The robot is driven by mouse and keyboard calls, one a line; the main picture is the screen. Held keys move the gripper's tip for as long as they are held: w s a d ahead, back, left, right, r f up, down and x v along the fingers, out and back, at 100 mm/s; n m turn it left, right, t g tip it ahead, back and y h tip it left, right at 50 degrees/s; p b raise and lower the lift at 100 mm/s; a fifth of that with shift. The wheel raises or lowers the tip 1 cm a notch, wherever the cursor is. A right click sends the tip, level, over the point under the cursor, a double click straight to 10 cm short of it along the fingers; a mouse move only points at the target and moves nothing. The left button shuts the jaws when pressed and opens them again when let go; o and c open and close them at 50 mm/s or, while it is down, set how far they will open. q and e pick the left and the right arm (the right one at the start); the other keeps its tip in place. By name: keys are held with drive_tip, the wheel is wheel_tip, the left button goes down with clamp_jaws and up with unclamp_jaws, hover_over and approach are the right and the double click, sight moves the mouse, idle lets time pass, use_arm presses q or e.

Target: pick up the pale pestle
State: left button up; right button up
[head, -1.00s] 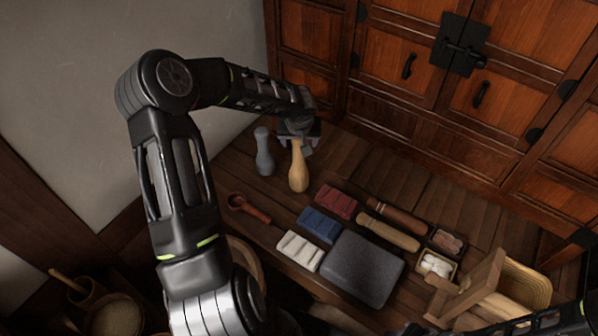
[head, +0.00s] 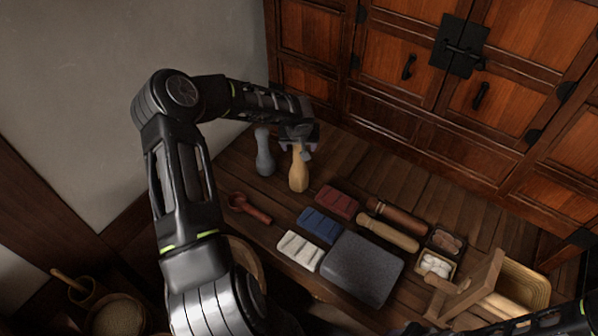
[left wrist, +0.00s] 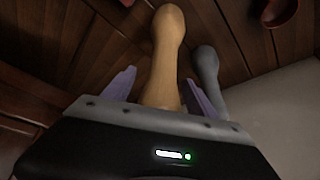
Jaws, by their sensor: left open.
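The pale pestle (head: 298,173) is yellowish wood and stands on the wooden table near its far left end. My left gripper (head: 301,150) is at its upper end and hides its top. In the left wrist view the pestle (left wrist: 166,60) runs between the two spread purple fingers of the left gripper (left wrist: 160,90), with a gap visible on each side. The left gripper is open. Of my right arm only dark parts show at the bottom right of the head view; its fingers do not show.
A grey pestle (head: 264,152) stands close to the left of the pale one. A reddish scoop (head: 248,207), coloured blocks, a grey slab (head: 361,268), rolls and small boxes lie nearer. A wooden cabinet (head: 410,75) stands behind and a plain wall at left.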

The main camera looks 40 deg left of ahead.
idle(0.3)
use_arm(q)
clamp_jaws()
idle(0.6)
drive_tip(key=shift+r, duration=0.1)
